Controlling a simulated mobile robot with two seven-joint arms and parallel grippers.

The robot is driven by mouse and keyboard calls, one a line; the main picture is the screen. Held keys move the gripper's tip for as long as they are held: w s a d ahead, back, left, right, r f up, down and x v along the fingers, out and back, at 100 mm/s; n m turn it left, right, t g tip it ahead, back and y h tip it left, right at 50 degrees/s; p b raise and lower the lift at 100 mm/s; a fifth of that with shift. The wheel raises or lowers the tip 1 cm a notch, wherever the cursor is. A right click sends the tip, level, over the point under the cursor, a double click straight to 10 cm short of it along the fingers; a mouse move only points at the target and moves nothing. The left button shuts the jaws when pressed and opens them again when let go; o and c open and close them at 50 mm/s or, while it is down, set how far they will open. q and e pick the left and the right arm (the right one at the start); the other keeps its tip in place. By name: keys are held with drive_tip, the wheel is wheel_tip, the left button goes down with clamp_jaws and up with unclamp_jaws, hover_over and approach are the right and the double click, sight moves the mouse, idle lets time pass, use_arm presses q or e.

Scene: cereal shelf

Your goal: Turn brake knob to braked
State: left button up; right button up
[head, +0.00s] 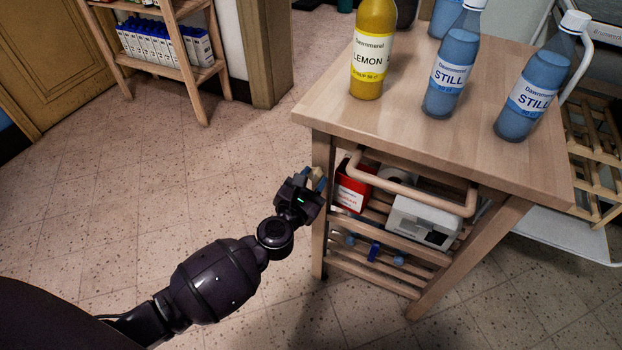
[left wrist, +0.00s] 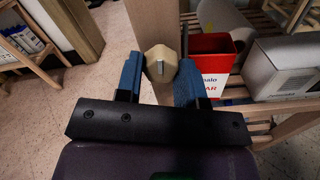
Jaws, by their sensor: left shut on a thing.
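The brake knob (left wrist: 158,52) is a beige, faceted knob with a short pale mark, on the front of a wooden cart's leg (left wrist: 157,15). In the left wrist view it sits between the two blue fingers of my left gripper (left wrist: 161,68), which is shut on it. In the head view my left gripper (head: 316,181) is at the cart's left front leg, and a small part of the knob (head: 315,172) shows beside the fingers. Which setting the knob has cannot be told. My right gripper is not in view.
The wooden cart (head: 440,140) carries a yellow lemon bottle (head: 373,50) and blue water bottles (head: 455,65) on top. A red box (head: 352,187) and a white appliance (head: 423,220) sit on its shelf close by. The floor to the left is clear.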

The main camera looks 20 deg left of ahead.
use_arm(q)
drive_tip(key=shift+r+m+p, duration=0.35)
drive_tip(key=shift+m+p, duration=0.1)
drive_tip(key=shift+m, duration=0.35)
drive_tip(key=m+p, duration=0.1)
drive_tip(key=m, duration=0.2)
drive_tip(key=shift+m+p, duration=0.75)
drive_tip(key=shift+m, duration=0.45)
drive_tip(key=m+p, duration=0.1)
drive_tip(key=m, duration=0.3)
drive_tip(key=shift+m+p, duration=0.65)
drive_tip(key=shift+m, duration=0.85)
drive_tip(key=shift+f+m, duration=0.1)
drive_tip(key=shift+m, duration=0.8)
drive_tip(key=shift+m+p, duration=0.3)
drive_tip(key=shift+m, duration=0.1)
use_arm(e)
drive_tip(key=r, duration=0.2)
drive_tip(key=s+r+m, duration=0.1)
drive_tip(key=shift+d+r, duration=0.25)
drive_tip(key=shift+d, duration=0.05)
use_arm(q)
drive_tip(key=shift+f, duration=0.1)
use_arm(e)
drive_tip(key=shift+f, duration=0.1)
